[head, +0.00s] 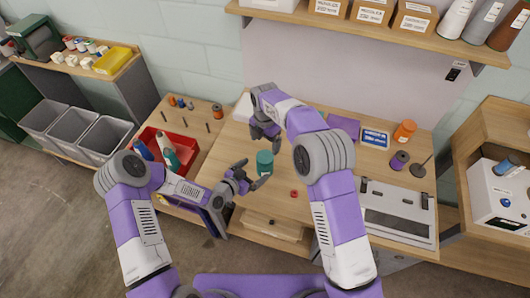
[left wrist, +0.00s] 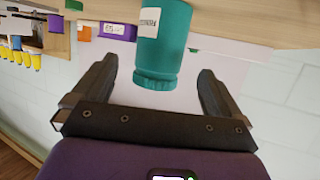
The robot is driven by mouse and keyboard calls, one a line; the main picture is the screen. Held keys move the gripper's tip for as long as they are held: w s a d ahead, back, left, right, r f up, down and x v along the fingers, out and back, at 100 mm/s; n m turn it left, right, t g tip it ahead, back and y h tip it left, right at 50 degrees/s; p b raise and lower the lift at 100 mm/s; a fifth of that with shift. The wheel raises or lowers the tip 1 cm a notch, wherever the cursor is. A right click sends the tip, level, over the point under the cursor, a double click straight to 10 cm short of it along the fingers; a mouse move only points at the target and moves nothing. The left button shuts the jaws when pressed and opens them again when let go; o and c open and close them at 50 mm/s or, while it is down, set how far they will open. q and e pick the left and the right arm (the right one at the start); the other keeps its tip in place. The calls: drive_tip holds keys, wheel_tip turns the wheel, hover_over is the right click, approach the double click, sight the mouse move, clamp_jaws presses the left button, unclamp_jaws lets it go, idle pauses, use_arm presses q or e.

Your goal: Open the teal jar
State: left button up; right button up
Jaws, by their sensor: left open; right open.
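The teal jar (head: 265,165) stands on the wooden workbench near the middle of the head view. In the left wrist view the jar (left wrist: 165,38) appears upside down, with a white label and a ribbed teal end (left wrist: 157,79) towards my gripper. My left gripper (head: 254,174) is open beside the jar, on its lower-left side in the head view. Its fingers (left wrist: 158,78) lie on either side of the jar in the wrist view, with gaps showing. My right gripper (head: 266,139) is open and empty, behind and above the jar in the head view.
A red tray (head: 184,155) with bottles lies to the left. A small red ring-like piece (head: 293,194) lies right of the jar. An orange bottle (head: 405,131), a purple spool (head: 399,160) and a grey-white machine (head: 398,209) occupy the right side.

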sight(260, 167)
use_arm(q)
drive_tip(key=shift+w+d, duration=0.15)
drive_tip(key=shift+w, duration=0.15)
use_arm(e)
drive_tip(key=shift+w+a+r, duration=0.1)
drive_tip(key=shift+w+r, duration=0.05)
use_arm(q)
drive_tip(key=x, duration=0.5)
drive_tip(key=shift+d+f, duration=0.1)
drive_tip(key=shift+d, duration=0.1)
use_arm(e)
drive_tip(key=shift+s, duration=0.3)
use_arm(q)
drive_tip(key=shift+w+d+f, duration=0.2)
drive_tip(key=shift+w+d, duration=0.2)
drive_tip(key=shift+w, duration=0.05)
